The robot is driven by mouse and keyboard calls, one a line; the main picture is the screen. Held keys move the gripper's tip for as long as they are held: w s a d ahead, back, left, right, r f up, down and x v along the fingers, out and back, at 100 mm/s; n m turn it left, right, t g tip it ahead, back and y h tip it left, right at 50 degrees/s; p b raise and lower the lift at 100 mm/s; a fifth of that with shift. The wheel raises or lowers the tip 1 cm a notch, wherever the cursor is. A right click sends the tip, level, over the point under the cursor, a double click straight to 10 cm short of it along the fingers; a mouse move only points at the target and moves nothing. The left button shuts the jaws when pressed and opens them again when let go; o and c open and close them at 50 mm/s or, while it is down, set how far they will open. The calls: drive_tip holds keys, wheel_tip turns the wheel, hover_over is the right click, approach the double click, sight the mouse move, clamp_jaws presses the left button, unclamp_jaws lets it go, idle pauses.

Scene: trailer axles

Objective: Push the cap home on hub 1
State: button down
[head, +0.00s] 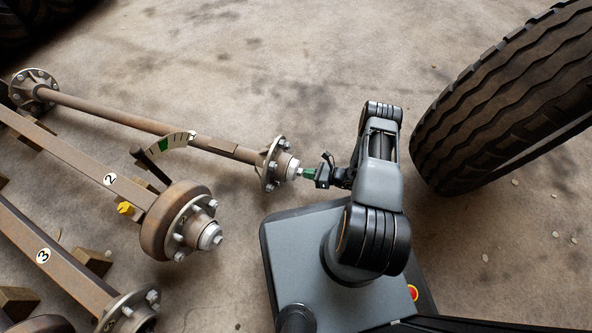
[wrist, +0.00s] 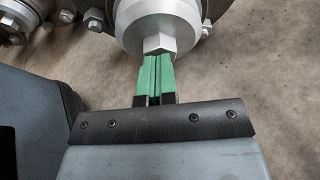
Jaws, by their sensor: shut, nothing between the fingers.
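Hub 1 (head: 271,164) is the studded flange at the right end of the farthest axle. I see no number on that axle, but its neighbours are marked 2 and 3. A silver round cap (head: 289,168) with a hex end sits at the hub's outer face, and it fills the top middle of the wrist view (wrist: 160,17). My gripper (head: 305,173) is shut and empty, its green fingertips (wrist: 153,60) side by side and pointing at the hex end (wrist: 158,43). The tips appear to touch it. I cannot tell whether the cap sits fully in.
The axle 2 hub (head: 182,222) with its drum and the axle 3 hub (head: 130,311) lie nearer on the left. A dial with a green sector (head: 160,148) stands by axle 1. A large tyre (head: 500,95) is at the right. The floor behind my arm is clear.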

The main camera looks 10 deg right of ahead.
drive_tip(key=shift+s+d, duration=0.55)
drive_tip(key=shift+d, duration=0.3)
drive_tip(key=shift+s+d, duration=0.55)
drive_tip(key=shift+d, duration=0.3)
drive_tip(key=w+a+r+n+g+h+p, duration=0.15)
drive_tip(key=r+n+g+p, duration=0.5)
drive_tip(key=r, duration=1.75)
drive_tip(key=w+a+r+n+g+h+p, duration=0.15)
drive_tip(key=r+n+p, duration=0.65)
drive_tip(key=r+p, duration=1.05)
drive_tip(key=s+r+n+t+h+p, duration=0.1)
drive_tip(key=s+r+n+h+p, duration=0.2)
drive_tip(key=r, duration=1.2)
drive_tip(key=s+r+n+t+h+p, duration=0.2)
drive_tip(key=r+p, duration=0.6)
drive_tip(key=r, duration=0.8)
drive_tip(key=s+r+n+t+h+p, duration=0.1)
drive_tip(key=s+r+n+h+p, duration=0.3)
drive_tip(key=r, duration=1.1)
drive_tip(key=s+n+p, duration=0.2)
drive_tip(key=s, duration=0.1)
drive_tip(key=shift+s+a+r+n+t+h, duration=0.2)
drive_tip(key=shift+r+n+t+h, duration=0.1)
drive_tip(key=shift+r+n+h, duration=0.1)
drive_tip(key=shift+a, duration=0.15)
